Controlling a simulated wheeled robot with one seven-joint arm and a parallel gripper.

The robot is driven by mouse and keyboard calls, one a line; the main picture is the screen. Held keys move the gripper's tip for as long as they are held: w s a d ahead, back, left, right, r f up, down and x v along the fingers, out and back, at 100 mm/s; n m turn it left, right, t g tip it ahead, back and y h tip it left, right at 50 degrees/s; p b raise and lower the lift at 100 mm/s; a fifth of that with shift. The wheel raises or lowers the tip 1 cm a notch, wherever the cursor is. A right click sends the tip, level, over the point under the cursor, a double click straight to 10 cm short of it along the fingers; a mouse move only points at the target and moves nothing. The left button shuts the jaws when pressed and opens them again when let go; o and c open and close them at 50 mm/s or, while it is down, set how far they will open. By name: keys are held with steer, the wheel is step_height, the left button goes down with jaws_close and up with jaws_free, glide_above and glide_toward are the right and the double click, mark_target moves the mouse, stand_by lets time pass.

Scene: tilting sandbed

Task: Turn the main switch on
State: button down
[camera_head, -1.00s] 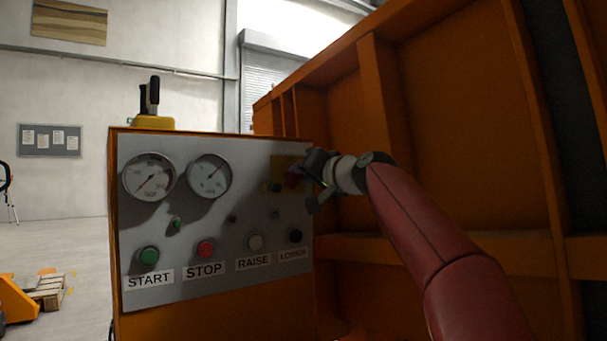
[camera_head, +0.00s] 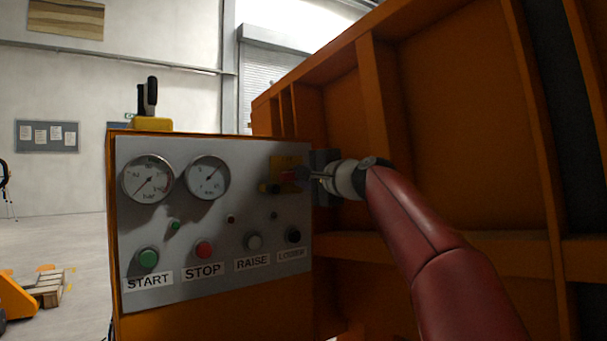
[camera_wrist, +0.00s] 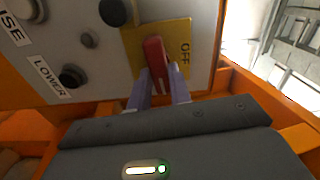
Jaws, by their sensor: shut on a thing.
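The main switch is a red handle (camera_wrist: 155,52) on a yellow plate (camera_wrist: 178,32) marked OFF. In the wrist view, the handle lies along the plate, slightly tilted, beside the OFF mark. No ON mark shows. My gripper (camera_wrist: 159,88) is shut on the red handle, one grey finger on each side of its near end. In the head view, the yellow plate (camera_head: 277,164) is at the panel's upper right, and my gripper (camera_head: 304,174) reaches it from the right. My gripper partly hides the handle there.
The grey panel (camera_head: 220,225) carries two gauges, small lamps and the START (camera_head: 147,259), STOP (camera_head: 204,249), RAISE (camera_head: 254,241) and LOWER (camera_head: 293,235) buttons. A black knob (camera_wrist: 114,12) sits beside the yellow plate. The orange sandbed wall (camera_head: 465,130) stands close behind my arm.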

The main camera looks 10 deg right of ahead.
steer(key=shift+m, duration=0.5)
steer(key=shift+f, duration=0.1)
steer(key=c, duration=1.3)
jaws_free()
steer(key=b+v, duration=0.3)
steer(key=v, duration=0.4)
steer(key=shift+s+d, duration=0.15)
steer(key=shift+s, duration=0.25)
